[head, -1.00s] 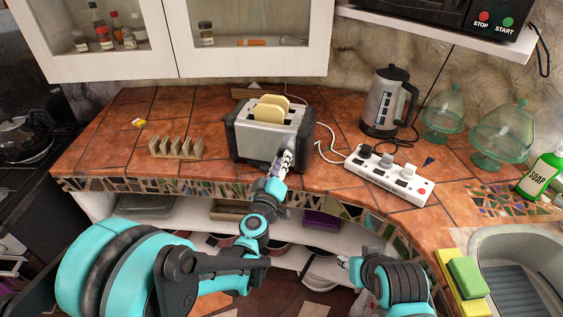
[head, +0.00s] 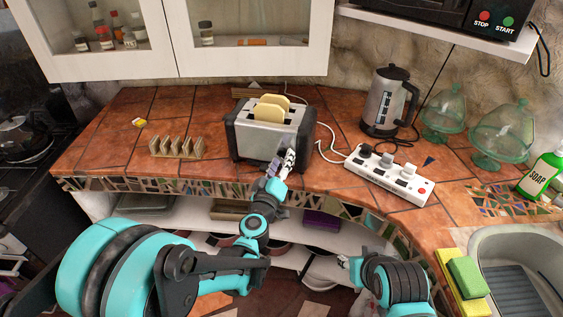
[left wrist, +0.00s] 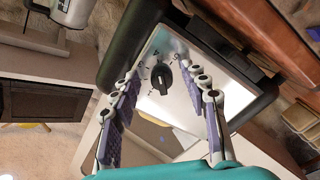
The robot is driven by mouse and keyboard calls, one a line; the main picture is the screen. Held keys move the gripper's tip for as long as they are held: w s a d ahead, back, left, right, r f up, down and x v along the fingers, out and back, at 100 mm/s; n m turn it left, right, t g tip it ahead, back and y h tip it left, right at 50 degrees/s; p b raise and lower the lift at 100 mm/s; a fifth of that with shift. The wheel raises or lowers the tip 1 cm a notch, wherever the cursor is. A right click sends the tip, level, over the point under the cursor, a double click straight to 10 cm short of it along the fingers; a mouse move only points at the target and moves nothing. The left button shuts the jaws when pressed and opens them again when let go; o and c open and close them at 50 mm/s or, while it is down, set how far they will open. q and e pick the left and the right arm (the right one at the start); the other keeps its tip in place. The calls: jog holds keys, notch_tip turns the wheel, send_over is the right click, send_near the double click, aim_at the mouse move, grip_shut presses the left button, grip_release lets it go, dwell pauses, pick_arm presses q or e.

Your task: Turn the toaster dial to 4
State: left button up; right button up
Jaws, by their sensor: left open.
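The silver and black toaster (head: 252,138) stands on the tiled counter with two bread slices (head: 270,108) in its top. Its front panel fills the middle of the left wrist view (left wrist: 178,50). The black dial (left wrist: 161,77) sits on that panel with small marks around it. I cannot read its setting with certainty. In the head view my gripper hides the dial. My left gripper (head: 283,163) is open in front of the toaster. In the left wrist view its purple-padded fingers (left wrist: 165,78) stand one on each side of the dial, apart from it. My right gripper (head: 344,261) is low before the counter, its fingers unclear.
A toast rack (head: 176,148) stands left of the toaster. To the right are a white power strip (head: 390,178), a kettle (head: 385,103) and glass jars (head: 504,134). The toaster's cord lies between toaster and strip. Bare tiles lie in front of the rack.

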pick_arm(q)
jog(key=v, duration=1.2)
jog(key=s+a+f+m+g+y, duration=0.2)
jog(key=s+a+f+m+g, duration=0.1)
jog(key=s+a+g, duration=0.2)
jog(key=s+a+f+m+g+y, duration=0.2)
jog(key=s+a+g, duration=0.3)
jog(key=s+a, duration=0.5)
jog(key=shift+s+f+m+y, duration=0.3)
jog(key=shift+s+f+m, duration=0.2)
jog(key=shift+s+f, duration=0.2)
